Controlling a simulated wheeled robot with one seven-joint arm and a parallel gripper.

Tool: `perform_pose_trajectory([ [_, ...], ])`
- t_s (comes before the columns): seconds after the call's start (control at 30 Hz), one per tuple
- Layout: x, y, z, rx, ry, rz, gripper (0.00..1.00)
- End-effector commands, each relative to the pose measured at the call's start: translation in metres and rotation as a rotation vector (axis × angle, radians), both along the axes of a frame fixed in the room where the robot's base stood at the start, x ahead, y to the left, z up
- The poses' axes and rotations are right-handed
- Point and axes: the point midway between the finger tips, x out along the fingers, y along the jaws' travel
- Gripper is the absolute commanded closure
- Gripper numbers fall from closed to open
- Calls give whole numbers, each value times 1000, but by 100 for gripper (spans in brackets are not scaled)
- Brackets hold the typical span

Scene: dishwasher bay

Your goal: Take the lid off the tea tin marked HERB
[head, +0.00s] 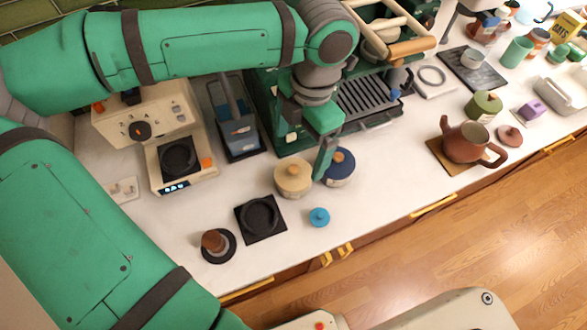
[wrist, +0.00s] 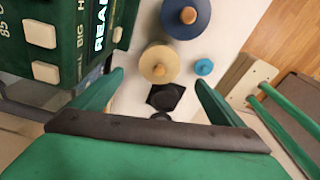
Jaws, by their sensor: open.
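A cream tin (head: 293,179) with a pale lid and wooden knob stands upright on the counter. A dark blue tin (head: 340,168) with a knobbed lid stands right beside it, partly behind my gripper's finger. An olive green lidded pot or tin (head: 484,106) stands farther right. I cannot read HERB on any of them. My gripper (head: 323,155) is open and empty, pointing down above the cream and blue tins. In the wrist view, the cream tin (wrist: 160,63) shows just beyond the fingertips (wrist: 160,82), and the blue tin (wrist: 187,16) lies farther up.
A small blue knobbed lid (head: 319,217), a black square mat (head: 261,219) and a tamper (head: 214,242) lie nearer the counter's front edge. The green coffee machine (head: 268,115) stands close behind. A brown teapot (head: 467,140) is to the right.

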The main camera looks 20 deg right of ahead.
Motion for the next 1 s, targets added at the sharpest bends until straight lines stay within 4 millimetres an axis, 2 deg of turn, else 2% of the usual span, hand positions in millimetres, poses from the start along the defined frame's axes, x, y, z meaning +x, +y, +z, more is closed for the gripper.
perform_pose_trajectory([
  [0.1, -1, 2, -15, -1, 2, 0, 8],
  [0.37, -2, 6, -33, -2, 3, 1, 8],
  [0.63, -3, 10, -67, -4, 3, -6, 8],
  [0.97, -3, 10, -73, -3, 0, -7, 8],
  [1.0, -3, 10, -73, -3, 0, -7, 17],
])
